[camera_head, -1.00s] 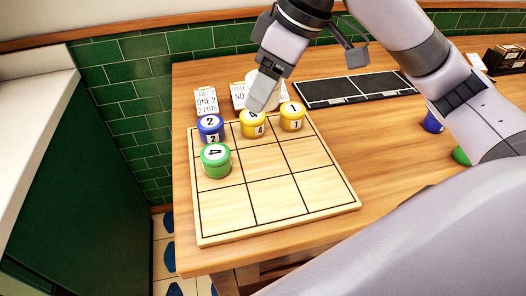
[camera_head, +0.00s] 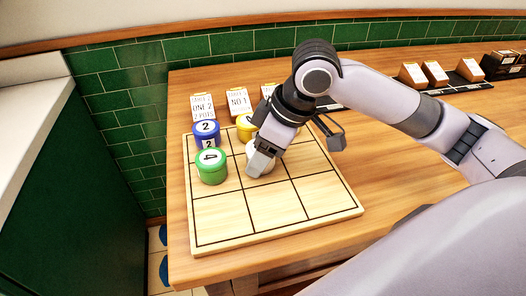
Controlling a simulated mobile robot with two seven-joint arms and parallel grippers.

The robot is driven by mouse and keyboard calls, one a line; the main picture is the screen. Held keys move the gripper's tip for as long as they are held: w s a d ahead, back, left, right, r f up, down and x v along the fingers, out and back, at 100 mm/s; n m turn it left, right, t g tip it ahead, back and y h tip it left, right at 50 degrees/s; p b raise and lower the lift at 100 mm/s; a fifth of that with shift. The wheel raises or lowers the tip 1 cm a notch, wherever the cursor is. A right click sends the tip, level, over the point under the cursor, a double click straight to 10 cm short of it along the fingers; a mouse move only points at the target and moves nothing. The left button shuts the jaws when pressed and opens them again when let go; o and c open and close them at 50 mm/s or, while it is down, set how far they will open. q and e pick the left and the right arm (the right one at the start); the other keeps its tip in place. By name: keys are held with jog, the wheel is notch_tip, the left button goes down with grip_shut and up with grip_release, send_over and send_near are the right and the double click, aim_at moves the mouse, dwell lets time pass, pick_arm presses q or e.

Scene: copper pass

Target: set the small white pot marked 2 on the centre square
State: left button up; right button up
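A small white pot (camera_head: 251,152) is at the centre square of the wooden grid board (camera_head: 225,240), mostly hidden by my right gripper (camera_head: 261,164). Its number does not show, and I cannot tell whether its base touches the board. My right gripper comes down from above with its fingers against the pot; it appears shut on it. A blue pot marked 2 (camera_head: 206,131) is in the back left square. A yellow pot (camera_head: 244,122) behind is partly hidden. My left gripper is out of view.
Order cards (camera_head: 238,103) stand behind the board. More cards (camera_head: 436,73) sit on a dark tray at the back right. The front row of the board is clear. A green tiled wall (camera_head: 120,90) borders the table's left and back.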

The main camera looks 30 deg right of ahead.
jog(key=o, duration=0.9)
jog(key=shift+f, duration=0.1)
jog(key=shift+o, duration=1.3)
jog(key=p+v, duration=0.2)
jog(key=v, duration=1)
